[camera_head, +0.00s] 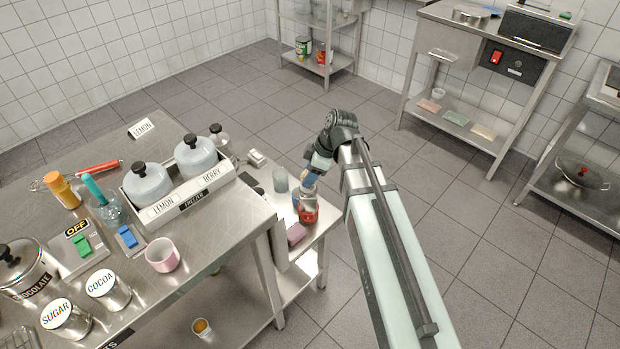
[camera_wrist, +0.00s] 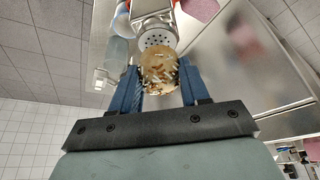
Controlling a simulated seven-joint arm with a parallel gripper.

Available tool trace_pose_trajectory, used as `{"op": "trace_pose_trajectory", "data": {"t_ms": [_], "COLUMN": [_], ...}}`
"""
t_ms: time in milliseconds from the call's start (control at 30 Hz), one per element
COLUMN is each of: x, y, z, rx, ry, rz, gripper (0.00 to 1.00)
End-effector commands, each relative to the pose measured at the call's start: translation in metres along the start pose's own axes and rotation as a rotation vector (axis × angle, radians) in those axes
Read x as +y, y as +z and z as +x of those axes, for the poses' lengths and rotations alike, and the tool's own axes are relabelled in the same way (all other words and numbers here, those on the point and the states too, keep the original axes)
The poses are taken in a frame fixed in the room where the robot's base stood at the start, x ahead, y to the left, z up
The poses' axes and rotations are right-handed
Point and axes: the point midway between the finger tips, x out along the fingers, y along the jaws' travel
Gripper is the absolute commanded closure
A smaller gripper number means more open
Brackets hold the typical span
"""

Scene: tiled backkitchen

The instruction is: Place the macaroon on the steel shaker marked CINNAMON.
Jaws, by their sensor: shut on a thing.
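The macaroon (camera_wrist: 158,74), a pale tan round with brown and white flecks, sits between the blue fingers of my gripper (camera_wrist: 160,78) in the wrist view. My gripper is shut on it. Right beyond it is a steel shaker (camera_wrist: 157,38) with a perforated top; its marking cannot be read. I cannot tell whether the macaroon touches the shaker. In the head view my gripper (camera_head: 310,177) points down over the low side table, above a red-labelled jar (camera_head: 308,214). There the macaroon and shaker are too small or hidden to make out.
A grey-green tumbler (camera_head: 280,180) and a pink block (camera_head: 296,234) stand close by on the side table (camera_head: 305,252). The large steel counter (camera_head: 225,235) at left carries lidded pots, a pink cup (camera_head: 162,255) and labelled canisters.

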Motion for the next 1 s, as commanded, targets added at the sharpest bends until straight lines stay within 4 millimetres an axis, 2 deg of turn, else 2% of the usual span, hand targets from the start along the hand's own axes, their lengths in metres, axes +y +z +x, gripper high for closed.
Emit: {"op": "trace_pose_trajectory", "data": {"t_ms": [167,600,633,867,1000], "x": [0.000,0.000,0.000,0.000,0.000], "y": [0.007,0.009,0.009,0.009,0.009], "z": [0.017,0.022,0.021,0.021,0.021], "rx": [0.000,0.000,0.000,0.000,0.000], "ry": [-0.001,0.001,0.001,0.001,0.001], "rz": [0.000,0.000,0.000,0.000,0.000], "gripper": [0.83,0.83,0.52,0.30,0.29]}}
